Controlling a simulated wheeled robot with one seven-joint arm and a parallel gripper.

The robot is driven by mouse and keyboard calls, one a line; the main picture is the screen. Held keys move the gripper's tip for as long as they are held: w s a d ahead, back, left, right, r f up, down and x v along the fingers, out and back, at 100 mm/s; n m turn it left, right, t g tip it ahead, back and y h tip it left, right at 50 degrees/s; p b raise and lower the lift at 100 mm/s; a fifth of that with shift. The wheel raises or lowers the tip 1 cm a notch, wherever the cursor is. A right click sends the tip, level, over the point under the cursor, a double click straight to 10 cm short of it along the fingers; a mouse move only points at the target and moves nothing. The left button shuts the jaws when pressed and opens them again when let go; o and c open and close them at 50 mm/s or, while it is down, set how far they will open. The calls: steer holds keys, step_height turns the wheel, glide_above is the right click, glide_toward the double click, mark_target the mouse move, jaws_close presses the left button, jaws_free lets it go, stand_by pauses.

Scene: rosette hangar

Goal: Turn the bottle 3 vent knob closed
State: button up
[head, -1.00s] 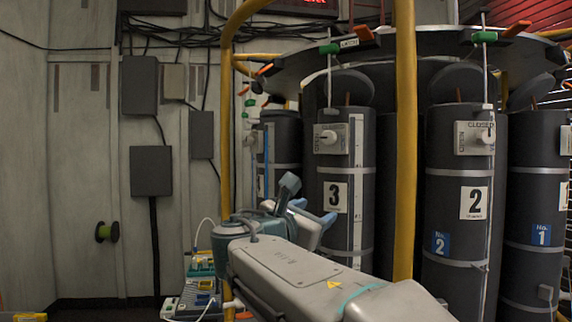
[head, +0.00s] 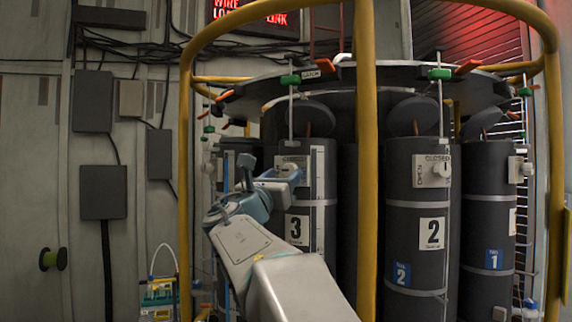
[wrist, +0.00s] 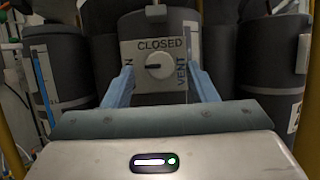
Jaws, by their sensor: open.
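Bottle 3 is a dark grey cylinder (head: 318,215) with a white "3" label (head: 296,230), left of the yellow post in the head view. In the wrist view its white knob plate (wrist: 180,85) reads CLOSED at the top and VENT at the right; the left word is mostly hidden, only its end showing. The round white vent knob (wrist: 159,65) is centred, its dark mark pointing left. My gripper (wrist: 160,72) is open and empty, with one blue finger on each side of the knob's line. It also shows in the head view (head: 287,184), in front of the plate. Contact cannot be told.
A yellow post (head: 367,150) of the frame stands right of my arm. Bottle 2 (head: 400,260) and bottle 1 (head: 486,210) stand to the right. A round dark rack top (head: 400,78) overhangs the bottles.

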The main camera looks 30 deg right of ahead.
mark_target(288, 170)
steer(key=shift+p+x, duration=0.35)
steer(key=shift+x, duration=1.15)
steer(key=shift+c, duration=0.3)
steer(key=c, duration=0.9)
